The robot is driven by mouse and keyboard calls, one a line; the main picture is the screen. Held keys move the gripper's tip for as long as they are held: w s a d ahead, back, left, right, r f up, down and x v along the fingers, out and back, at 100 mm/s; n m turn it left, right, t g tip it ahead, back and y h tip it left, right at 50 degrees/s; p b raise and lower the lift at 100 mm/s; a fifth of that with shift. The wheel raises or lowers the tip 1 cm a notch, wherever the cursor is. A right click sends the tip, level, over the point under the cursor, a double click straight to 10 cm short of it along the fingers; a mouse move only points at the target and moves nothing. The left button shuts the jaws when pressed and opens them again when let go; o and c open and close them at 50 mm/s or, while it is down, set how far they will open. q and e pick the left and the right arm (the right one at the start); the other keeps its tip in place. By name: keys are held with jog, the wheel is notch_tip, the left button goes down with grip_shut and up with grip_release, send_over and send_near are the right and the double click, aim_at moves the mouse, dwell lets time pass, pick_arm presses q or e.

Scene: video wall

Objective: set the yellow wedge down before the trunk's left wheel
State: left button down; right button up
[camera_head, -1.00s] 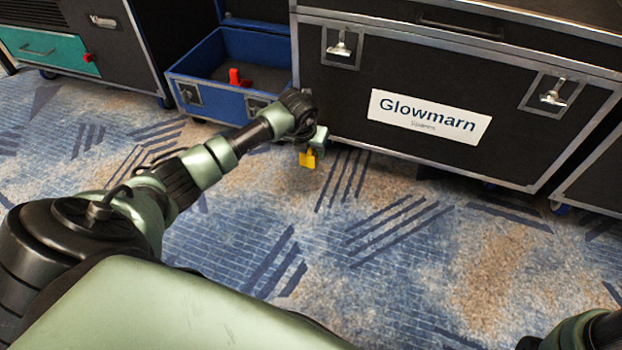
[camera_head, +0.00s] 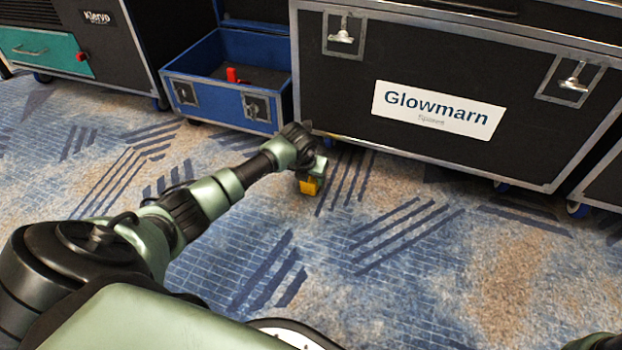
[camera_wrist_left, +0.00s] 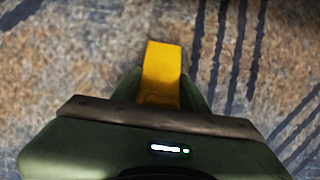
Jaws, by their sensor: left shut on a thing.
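The yellow wedge (camera_head: 309,187) is in my left gripper (camera_head: 310,178), low in front of the black trunk (camera_head: 340,95) labelled Glowmarn, near its left end. In the left wrist view the wedge (camera_wrist_left: 162,70) sticks out between the two fingers of my left gripper (camera_wrist_left: 161,92), which is shut on it. I cannot tell whether the wedge touches the carpet.
An open blue case (camera_head: 220,108) with a red thing (camera_head: 233,75) inside stands left of the trunk. A black case with a teal drawer (camera_head: 45,50) stands farther left. Another case (camera_head: 600,180) is at the right edge. The patterned carpet (camera_head: 400,260) in front is clear.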

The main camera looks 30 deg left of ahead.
pick_arm(q)
jog(key=c, duration=0.8)
grip_release()
jog(key=shift+o, duration=0.2)
